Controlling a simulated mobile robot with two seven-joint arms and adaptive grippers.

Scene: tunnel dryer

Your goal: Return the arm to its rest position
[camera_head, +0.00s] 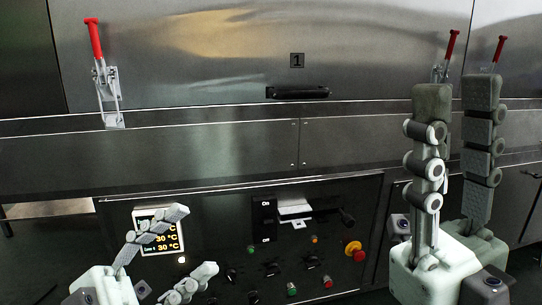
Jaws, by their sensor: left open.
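My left gripper (195,240) is at the lower left, in front of the control panel. Its two fingers are spread apart and point to the right, with nothing between them. One finger covers part of the temperature display (147,219). My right gripper (457,92) is at the right, with its white base low and its two fingers pointing straight up. Background shows between these fingers, and they hold nothing. The arm links behind both grippers are mostly out of the picture.
The metal dryer front (200,60) fills the background, with a black handle (297,92) under a "1" label. Red-handled clamps stand at left (105,85) and right. The control panel (330,215) carries several knobs, buttons and a red-yellow emergency stop (354,249). The space between the grippers is clear.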

